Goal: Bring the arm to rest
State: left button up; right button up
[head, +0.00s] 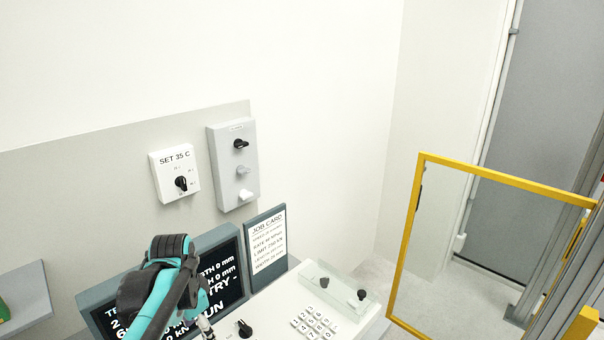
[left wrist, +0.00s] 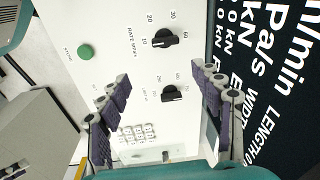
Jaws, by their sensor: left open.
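My left arm enters the head view at the bottom, teal and black, in front of the dark display screen (head: 228,264). A small part of its gripper (head: 206,326) shows at the bottom edge, beside the console. In the left wrist view my left gripper (left wrist: 160,76) is open and empty, its padded fingers wide apart. It faces the white console panel (left wrist: 118,45), which has two black knobs: an upper knob (left wrist: 168,39) and a lower knob (left wrist: 174,94). I cannot tell the gap to the panel. My right gripper is in neither view.
The console carries a keypad (head: 314,321), a black knob (head: 243,328) and a clear cover (head: 336,290). A green button (left wrist: 85,52) sits on its panel. A job card (head: 267,240), a SET 35 C dial box (head: 174,172) and a grey switch box (head: 233,165) stand behind. A yellow frame (head: 412,235) stands right.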

pick_arm(q)
jog(key=s+d+f+n+t+b, duration=0.1)
jog(key=s+d+f+n+t, duration=0.1)
jog(key=s, duration=0.1)
jog(key=s+d+f+n+t+b, duration=0.1)
jog(key=s+d+f+n, duration=0.1)
jog(key=s+d, duration=0.1)
jog(key=s+d+f+n+t+b, duration=0.2)
jog(key=s+d, duration=0.1)
jog(key=shift+s+d+f+t, duration=0.1)
jog(key=shift+s+f+t, duration=0.2)
jog(key=shift+f, duration=0.1)
jog(key=shift+s+d+f+n+t, duration=0.3)
jog(key=shift+f+n, duration=0.1)
jog(key=shift+n, duration=0.2)
